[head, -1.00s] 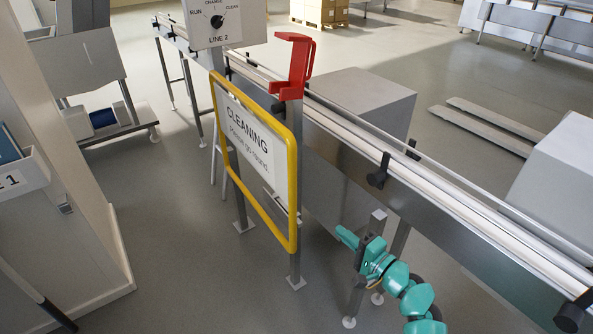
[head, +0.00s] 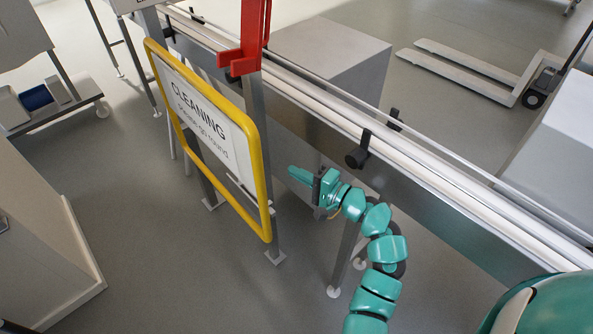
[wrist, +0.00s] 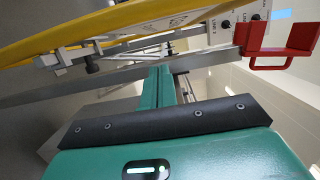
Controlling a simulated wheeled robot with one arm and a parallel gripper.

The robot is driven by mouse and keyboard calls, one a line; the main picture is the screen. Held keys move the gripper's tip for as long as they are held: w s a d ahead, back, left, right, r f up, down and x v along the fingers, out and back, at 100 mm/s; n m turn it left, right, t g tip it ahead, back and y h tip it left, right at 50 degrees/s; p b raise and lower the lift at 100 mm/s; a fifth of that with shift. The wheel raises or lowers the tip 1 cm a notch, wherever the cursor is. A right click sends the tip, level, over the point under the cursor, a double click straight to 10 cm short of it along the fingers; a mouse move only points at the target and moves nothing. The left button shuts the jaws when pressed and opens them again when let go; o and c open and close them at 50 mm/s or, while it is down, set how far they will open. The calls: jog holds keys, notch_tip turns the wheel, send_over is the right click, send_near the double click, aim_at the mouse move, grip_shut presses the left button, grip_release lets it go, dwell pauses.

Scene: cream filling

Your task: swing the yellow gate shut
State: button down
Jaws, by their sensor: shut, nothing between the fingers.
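The yellow gate (head: 267,190) is a rounded tube frame around a white CLEANING sign (head: 205,115). It stands beside the conveyor, its near edge overlapping a grey post (head: 275,235) in the head view; I cannot tell whether they touch. A red bracket (head: 243,62) tops that post. In the wrist view the gate's yellow tube (wrist: 100,28) crosses the top, with a metal bar and black knob (wrist: 92,66) below it, and the red bracket (wrist: 285,55) is at right. My teal gripper (head: 292,172) is shut and empty, pointing at the gate's near edge, with a gap between them.
The conveyor (head: 420,170) runs diagonally behind my gripper, with black clamp knobs (head: 357,158) on its side and legs below. A grey box (head: 330,55) stands beyond it. A beige cabinet (head: 45,240) is at left. Grey floor (head: 170,260) is open between cabinet and gate.

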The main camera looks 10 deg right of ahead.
jog(key=w+a+p, duration=0.2)
jog(key=a, duration=0.6)
jog(key=shift+w+a, duration=0.35)
jog(key=shift+s+a+p, duration=0.1)
jog(key=shift+p, duration=0.2)
